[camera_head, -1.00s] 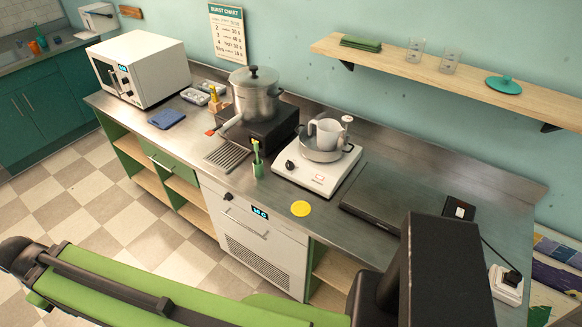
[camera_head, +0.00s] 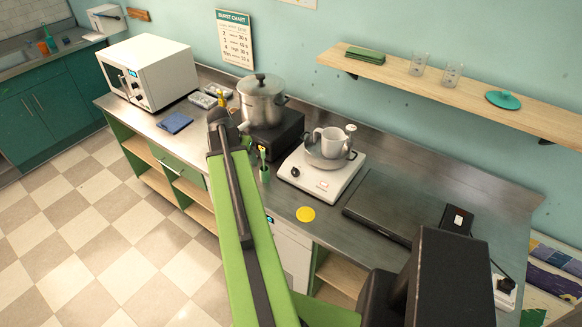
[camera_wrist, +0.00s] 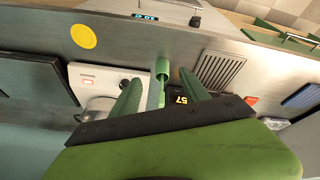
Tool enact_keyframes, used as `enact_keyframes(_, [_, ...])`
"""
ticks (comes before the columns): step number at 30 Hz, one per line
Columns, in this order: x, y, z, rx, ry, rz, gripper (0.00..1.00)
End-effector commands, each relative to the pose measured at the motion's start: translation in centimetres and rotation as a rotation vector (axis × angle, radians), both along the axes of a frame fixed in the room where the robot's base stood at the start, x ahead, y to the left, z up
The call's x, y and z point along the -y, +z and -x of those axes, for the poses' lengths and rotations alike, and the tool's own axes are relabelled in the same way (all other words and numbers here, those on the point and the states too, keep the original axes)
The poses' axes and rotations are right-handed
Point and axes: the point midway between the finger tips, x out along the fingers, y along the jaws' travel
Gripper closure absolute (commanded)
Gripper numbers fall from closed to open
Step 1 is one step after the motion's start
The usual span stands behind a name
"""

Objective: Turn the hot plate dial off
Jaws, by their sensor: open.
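The hot plate (camera_head: 322,184) is a white unit on the steel counter with a black dial (camera_head: 294,172) at its front left.
A large pot (camera_head: 262,100) stands on a black unit (camera_head: 275,133), whose display reads 57 in the wrist view. The green cup (camera_head: 264,171) holds upright items between the units. A yellow disc (camera_head: 306,214) lies near the front edge. A dark flat panel (camera_head: 388,206) is to the right.

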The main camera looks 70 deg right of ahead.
Motion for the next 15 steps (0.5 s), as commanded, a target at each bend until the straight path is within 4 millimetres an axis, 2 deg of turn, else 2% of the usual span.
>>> enact_keyframes(1, [2.8, 1.0, 3.1, 0.006, -0.09, 0.021, 0.47])
enact_keyframes(3, [5.4, 1.5, 6.6, 0.012, -0.183, 0.048, 0.47])
enact_keyframes(6, [7.3, 1.9, 9.6, 0.017, -0.263, 0.07, 0.47])
enact_keyframes(9, [8.0, 2.0, 10.7, 0.018, -0.29, 0.079, 0.47])
enact_keyframes(15, [8.0, 1.3, 10.6, 0.018, -0.289, 0.079, 0.47])
